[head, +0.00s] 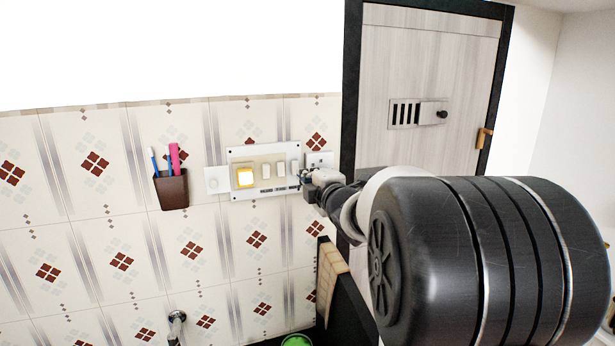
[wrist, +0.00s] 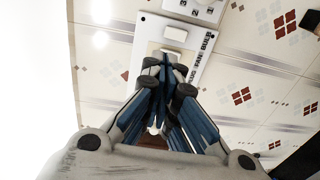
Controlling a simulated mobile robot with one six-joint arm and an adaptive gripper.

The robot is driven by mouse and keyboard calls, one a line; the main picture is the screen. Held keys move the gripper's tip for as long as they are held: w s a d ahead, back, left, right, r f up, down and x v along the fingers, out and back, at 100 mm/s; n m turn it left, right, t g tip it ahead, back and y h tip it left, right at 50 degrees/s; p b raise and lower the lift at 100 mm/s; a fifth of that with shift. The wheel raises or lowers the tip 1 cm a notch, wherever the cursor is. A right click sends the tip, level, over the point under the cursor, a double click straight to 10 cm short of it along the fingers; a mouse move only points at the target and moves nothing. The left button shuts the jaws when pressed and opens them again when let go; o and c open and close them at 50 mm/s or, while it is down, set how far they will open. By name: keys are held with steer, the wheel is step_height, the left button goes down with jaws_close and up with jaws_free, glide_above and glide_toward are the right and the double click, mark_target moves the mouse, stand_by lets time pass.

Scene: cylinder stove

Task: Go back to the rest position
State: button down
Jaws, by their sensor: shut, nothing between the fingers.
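My gripper (head: 308,181) is at the right end of a white switch panel (head: 236,191) on the tiled wall in the head view. In the wrist view my gripper (wrist: 166,75) has its fingers together, with nothing between them. The fingertips are in front of the panel (wrist: 206,62), which carries printed lettering. I cannot tell whether they touch it. My arm covers part of the wall at the right.
A brown holder (head: 172,191) with brushes or pens hangs left of the panel. A tap (head: 177,321) shows below, and a green rim (head: 297,341) at the bottom edge. A pale door (head: 420,75) with a dark frame stands behind my arm. The wall at left is clear.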

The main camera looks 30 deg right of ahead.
steer(key=s+a+f+m+g+y+b, duration=0.2)
steer(key=s+a+f+m+g+b, duration=0.4)
steer(key=s+a+f, duration=0.8)
steer(key=s+a+f+m+g+y+b, duration=0.2)
steer(key=s+a+f+m+g+b, duration=0.4)
steer(key=s+a+f, duration=0.8)
steer(key=s+f+m+b, duration=0.3)
steer(key=s+f, duration=0.1)
steer(key=s, duration=0.5)
steer(key=shift+f+b, duration=0.3)
steer(key=shift+b, duration=0.05)
steer(key=shift+a, duration=0.1)
